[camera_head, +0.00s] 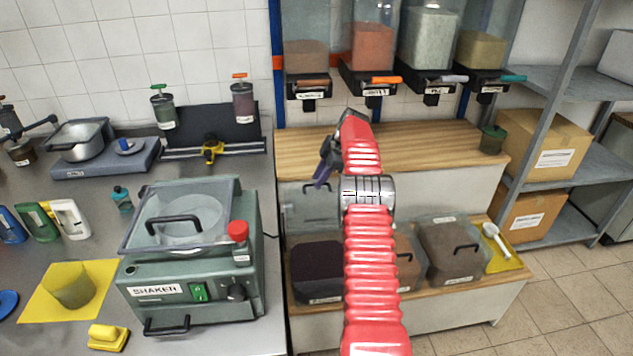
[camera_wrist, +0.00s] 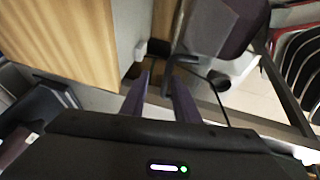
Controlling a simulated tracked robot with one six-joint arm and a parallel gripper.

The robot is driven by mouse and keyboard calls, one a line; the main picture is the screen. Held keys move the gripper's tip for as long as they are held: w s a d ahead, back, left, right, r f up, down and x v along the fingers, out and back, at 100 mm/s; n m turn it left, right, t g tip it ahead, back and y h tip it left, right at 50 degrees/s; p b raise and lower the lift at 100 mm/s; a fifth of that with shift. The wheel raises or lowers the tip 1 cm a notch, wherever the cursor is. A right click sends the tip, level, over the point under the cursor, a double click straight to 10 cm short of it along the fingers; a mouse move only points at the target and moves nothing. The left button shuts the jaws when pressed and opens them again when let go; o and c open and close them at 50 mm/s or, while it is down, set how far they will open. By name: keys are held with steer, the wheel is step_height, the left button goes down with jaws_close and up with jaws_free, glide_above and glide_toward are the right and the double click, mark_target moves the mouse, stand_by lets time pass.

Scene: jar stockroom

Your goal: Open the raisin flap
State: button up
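A clear flap (camera_head: 299,214) with a black handle stands raised behind the leftmost lower bin (camera_head: 318,298). That bin holds a dark purple-brown fill, and its label is too small to read. My gripper (camera_head: 323,168) hangs just above the flap's handle, its dark purple fingers pointing down. In the wrist view my gripper (camera_wrist: 161,72) has its fingers apart, with a visible gap between the tips. A bent black handle (camera_wrist: 180,61) is close beside one tip; I cannot tell whether they touch. The dark fill (camera_wrist: 222,25) shows beyond it.
Two more bins, one at right (camera_head: 450,262), have lids down; my arm partly hides the middle one. A wooden shelf (camera_head: 425,140) is just behind my gripper, with dispensers above. A shaker machine (camera_head: 190,285) stands left. A white scoop (camera_head: 494,236) lies right.

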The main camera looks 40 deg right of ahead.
steer(key=v, duration=1.2)
steer(key=shift+d+f, duration=0.1)
